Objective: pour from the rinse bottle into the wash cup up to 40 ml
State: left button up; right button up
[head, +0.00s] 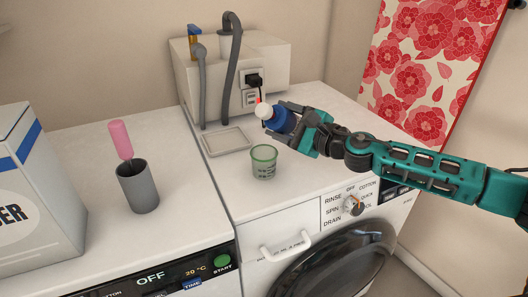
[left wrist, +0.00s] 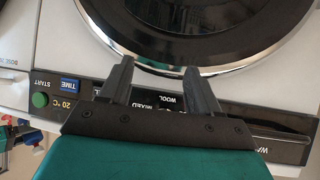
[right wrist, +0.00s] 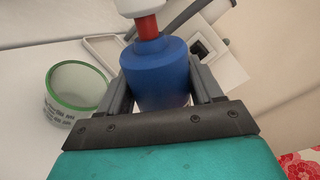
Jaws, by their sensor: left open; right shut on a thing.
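The rinse bottle is blue with a red neck and a white cap; it shows in the right wrist view (right wrist: 158,75) and in the head view (head: 280,120). My right gripper (head: 290,122) is shut on it and holds it above the washing machine top, tilted with its cap end to the left. The wash cup (head: 264,162) is a clear green-tinted cup with a green rim and dark markings, standing below and left of the bottle. It also shows in the right wrist view (right wrist: 76,95). I see no liquid level in it. My left gripper (left wrist: 160,75) is open and empty before a machine front.
A shallow grey tray (head: 227,141) lies behind the cup. A white box with hoses (head: 258,65) stands at the back. A grey holder with a pink-handled tool (head: 137,187) and a detergent box (head: 30,190) are on the left. The top around the cup is clear.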

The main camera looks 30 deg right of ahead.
jog(key=shift+f, duration=0.1)
dwell(0.6)
jog(key=shift+n, duration=0.5)
jog(key=shift+a+r+n+p, duration=0.1)
jog(key=shift+r+n+p, duration=0.45)
jog(key=shift+n, duration=0.45)
dwell(2.8)
jog(key=shift+f, duration=0.1)
